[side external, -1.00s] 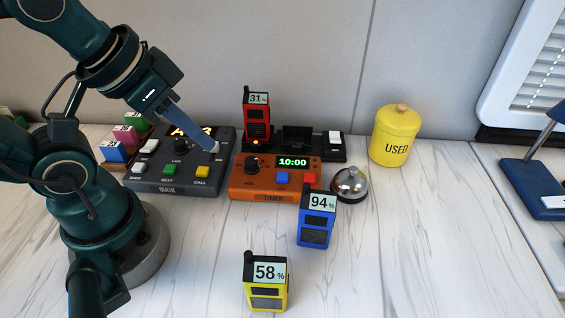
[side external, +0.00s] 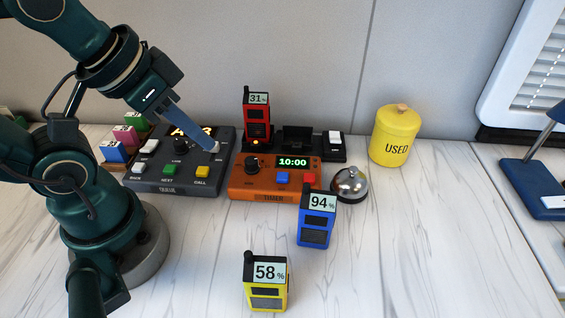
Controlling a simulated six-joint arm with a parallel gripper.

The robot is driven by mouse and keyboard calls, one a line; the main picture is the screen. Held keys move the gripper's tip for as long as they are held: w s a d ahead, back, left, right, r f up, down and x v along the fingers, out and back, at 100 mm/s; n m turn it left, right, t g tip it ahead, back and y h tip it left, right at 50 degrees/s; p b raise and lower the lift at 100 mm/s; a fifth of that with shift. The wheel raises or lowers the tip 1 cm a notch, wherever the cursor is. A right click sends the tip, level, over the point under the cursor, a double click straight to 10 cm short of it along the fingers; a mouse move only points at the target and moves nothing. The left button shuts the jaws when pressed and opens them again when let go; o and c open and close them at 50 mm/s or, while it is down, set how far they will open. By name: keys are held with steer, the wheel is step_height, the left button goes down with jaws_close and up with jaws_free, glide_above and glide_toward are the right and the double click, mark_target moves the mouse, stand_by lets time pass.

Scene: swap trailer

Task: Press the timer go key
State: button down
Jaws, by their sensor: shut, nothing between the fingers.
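The orange timer (side external: 240,188) sits on the counter in the middle of the side external view. Its green display (side external: 293,162) reads 10:00. It has a dark knob, a blue key (side external: 282,177) and a red key (side external: 309,180); I cannot read which is the go key. My gripper (side external: 213,147) is shut and empty. Its tip is over the right part of the dark queue panel (side external: 150,185), left of the timer, by a pale key or switch there. I cannot tell whether it touches.
A red handset (side external: 256,128) stands in a black charger behind the timer. A silver bell (side external: 350,184) and a blue handset (side external: 316,225) are close on its right and front. A yellow handset (side external: 266,285) stands nearer. A yellow "USED" jar (side external: 395,138) is at the back right.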

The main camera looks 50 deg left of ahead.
steer(key=m+t+y, duration=0.3)
steer(key=m, duration=0.2)
glide_above(278, 179)
steer(key=shift+f, duration=0.4)
steer(key=shift+f, duration=4.4)
steer(key=shift+f, duration=0.1)
